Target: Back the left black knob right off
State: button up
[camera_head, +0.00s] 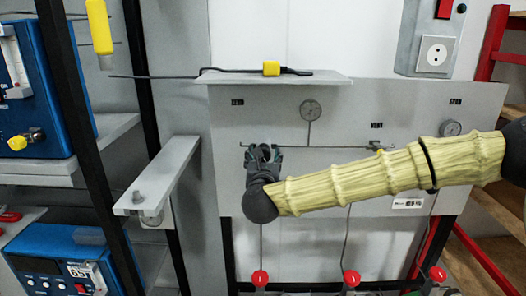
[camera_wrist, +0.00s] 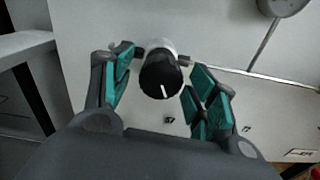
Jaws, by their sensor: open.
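The left black knob (camera_wrist: 161,76) shows in the wrist view, round with a white pointer line, on a pale collar against the grey panel. My gripper (camera_wrist: 158,88) is open, with one teal-padded finger on each side of the knob. Gaps show between the knob and both fingers. In the head view my gripper (camera_head: 263,153) is at the left part of the panel (camera_head: 240,185), and it hides the knob there.
A gauge (camera_head: 310,109) sits above a thin horizontal pipe, with a valve (camera_head: 376,146) to the right. Red knobs (camera_head: 260,277) line the bottom. A grey bracket (camera_head: 160,178) stands to the left.

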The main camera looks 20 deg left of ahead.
jog(key=shift+w, duration=0.3)
jog(key=shift+c, duration=0.2)
jog(key=c, duration=1)
jog(key=shift+f+b, duration=0.1)
jog(key=shift+b, duration=0.3)
